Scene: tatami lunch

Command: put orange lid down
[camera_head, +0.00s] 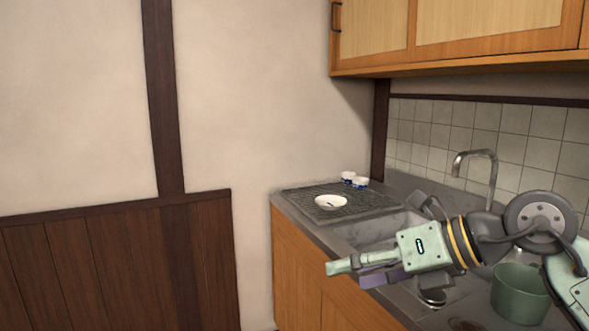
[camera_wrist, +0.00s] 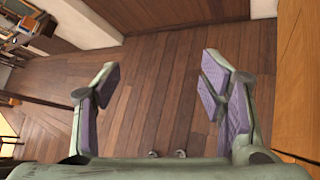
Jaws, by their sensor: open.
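No orange lid shows in either view. My gripper (camera_head: 348,273) is open and empty, held out beside the front edge of the kitchen counter in the head view. In the wrist view, the two purple-padded fingers of my gripper (camera_wrist: 160,75) stand wide apart. Only the brown wooden floor (camera_wrist: 155,110) shows between them. My arm hides part of the sink and counter in the head view.
A dark ribbed mat (camera_head: 370,204) with a white bowl (camera_head: 331,206) lies beyond the sink (camera_head: 375,231). Two small cups (camera_head: 354,180) stand near the wall. A green pot (camera_head: 520,295) and curved faucet (camera_head: 477,154) are at right. Cabinets (camera_head: 450,30) hang above.

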